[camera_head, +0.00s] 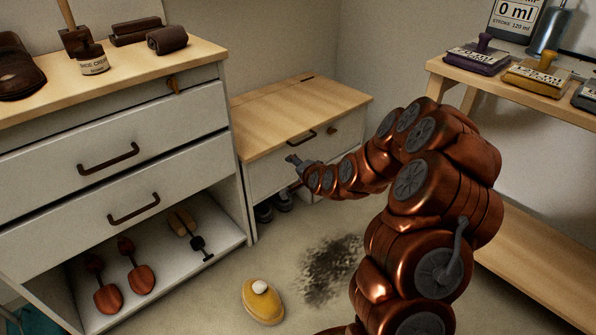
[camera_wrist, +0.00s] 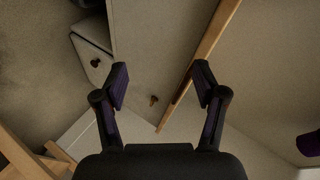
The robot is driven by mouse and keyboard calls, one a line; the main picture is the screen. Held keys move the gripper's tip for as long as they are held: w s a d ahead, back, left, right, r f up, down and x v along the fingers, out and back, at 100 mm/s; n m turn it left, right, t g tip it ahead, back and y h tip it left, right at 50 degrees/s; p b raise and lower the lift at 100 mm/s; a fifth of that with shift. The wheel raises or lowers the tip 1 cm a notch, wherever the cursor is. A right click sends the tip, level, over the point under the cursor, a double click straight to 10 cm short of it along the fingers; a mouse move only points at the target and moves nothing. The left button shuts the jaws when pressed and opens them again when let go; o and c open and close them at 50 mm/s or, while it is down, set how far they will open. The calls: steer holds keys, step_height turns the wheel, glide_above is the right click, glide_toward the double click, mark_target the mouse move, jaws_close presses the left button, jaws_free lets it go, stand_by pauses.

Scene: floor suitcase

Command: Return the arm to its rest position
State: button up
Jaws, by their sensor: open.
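My arm, copper with grey joint caps, stretches through the middle and right of the head view. My gripper (camera_head: 296,172) is at its left end, in front of the low wooden-topped cabinet (camera_head: 290,110). In the wrist view my gripper (camera_wrist: 160,85) has its two fingers spread apart, with nothing between them. Beyond the fingers, the wrist view shows a pale panel with a small dark knob (camera_wrist: 153,100) and a wooden edge (camera_wrist: 205,55).
A white drawer cabinet (camera_head: 110,160) stands at left, with shoe trees in its open bottom. A yellow rounded object (camera_head: 262,300) and a dark stain (camera_head: 331,268) are on the floor. A wooden shelf (camera_head: 440,68) with stampers stands at right.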

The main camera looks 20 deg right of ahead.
steer(key=shift+s+a, duration=0.1)
steer(key=shift+a, duration=0.05)
steer(key=shift+r, duration=0.1)
stand_by(0.3)
steer(key=s+a+r+n+g+y+p, duration=0.1)
steer(key=s+a+r+n+g+p, duration=0.15)
steer(key=s+a+r+p, duration=0.35)
steer(key=s+a+r+n+g+p, duration=0.1)
steer(key=s+r+n+g+p, duration=0.15)
steer(key=s+r+p, duration=0.5)
steer(key=s+a+r+n+g+y+p, duration=0.1)
steer(key=s+a+r+n+p, duration=0.2)
steer(key=r+p, duration=0.65)
steer(key=s+a+r+n+g+h+p, duration=0.1)
steer(key=s+r+n+g+p, duration=0.4)
steer(key=s+r+p, duration=1.6)
steer(key=s+r+g+h, duration=0.1)
steer(key=s+r+g, duration=0.2)
steer(key=s+r, duration=0.8)
steer(key=shift+a+r, duration=0.25)
steer(key=shift+r, duration=0.2)
